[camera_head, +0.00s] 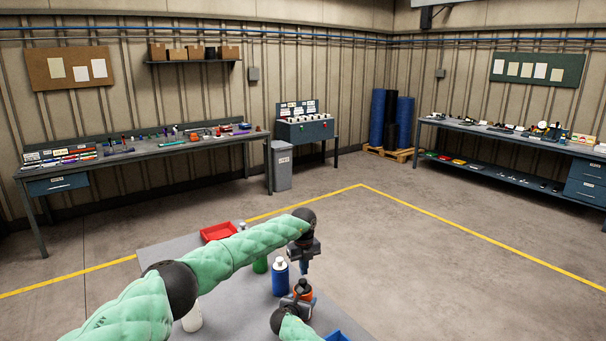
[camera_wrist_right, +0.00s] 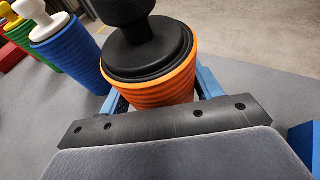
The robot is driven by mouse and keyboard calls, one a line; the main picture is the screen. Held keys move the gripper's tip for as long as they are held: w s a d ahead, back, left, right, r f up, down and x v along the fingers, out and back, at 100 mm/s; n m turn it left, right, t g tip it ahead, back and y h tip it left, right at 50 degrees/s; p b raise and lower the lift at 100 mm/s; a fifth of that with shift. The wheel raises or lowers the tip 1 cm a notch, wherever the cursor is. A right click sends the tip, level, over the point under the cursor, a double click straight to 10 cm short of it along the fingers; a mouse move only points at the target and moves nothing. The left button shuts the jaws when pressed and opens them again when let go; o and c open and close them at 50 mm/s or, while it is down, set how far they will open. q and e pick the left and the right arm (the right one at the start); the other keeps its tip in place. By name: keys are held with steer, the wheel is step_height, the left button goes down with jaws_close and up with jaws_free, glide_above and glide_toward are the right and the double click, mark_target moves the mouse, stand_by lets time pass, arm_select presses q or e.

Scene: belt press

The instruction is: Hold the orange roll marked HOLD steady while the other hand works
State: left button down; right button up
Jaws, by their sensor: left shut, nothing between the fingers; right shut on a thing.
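The orange roll (camera_head: 304,291) with a black top stands on the grey table (camera_head: 240,294). In the right wrist view the orange roll (camera_wrist_right: 166,90) shows ridged sides between two blue fingers; no HOLD mark can be read. My right gripper (camera_head: 300,297) is shut on it, and its blue fingers also show in the right wrist view (camera_wrist_right: 163,96). My left gripper (camera_head: 304,267) is shut and empty, pointing down just behind and above the orange roll in the head view. Whether it touches the black top cannot be told.
A blue roll (camera_head: 280,280) with a white top and a green roll (camera_head: 260,265) stand to the left of the orange one. A white roll (camera_head: 192,319) is partly hidden by my left arm. A red tray (camera_head: 218,232) lies behind; a blue tray (camera_head: 336,337) is at the front right.

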mark_target(303, 281)
arm_select(q)
steer(key=shift+s+d+r+n+h, duration=0.3)
steer(key=shift+s+d+r+h, duration=0.05)
steer(key=shift+s+r+h, duration=0.05)
arm_select(e)
steer(key=shift+d+f, duration=0.1)
arm_select(q)
step_height(303, 281, up, 5)
steer(key=a+n+t+h, duration=0.1)
steer(key=a+n+t, duration=0.1)
steer(key=shift+s+a+x, duration=0.15)
steer(key=shift+s+x, duration=0.05)
steer(key=shift+x, duration=1.05)
steer(key=shift+s+a+x, duration=0.15)
steer(key=shift+s+x, duration=0.1)
steer(key=shift+x, duration=1.05)
steer(key=shift+s+a+x, duration=0.15)
steer(key=shift+s+x, duration=0.05)
steer(key=shift+x, duration=1.05)
steer(key=shift+f, duration=0.7)
steer(key=shift+r, duration=2.5)
arm_select(e)
steer(key=o, duration=1.4)
steer(key=shift+c, duration=0.2)
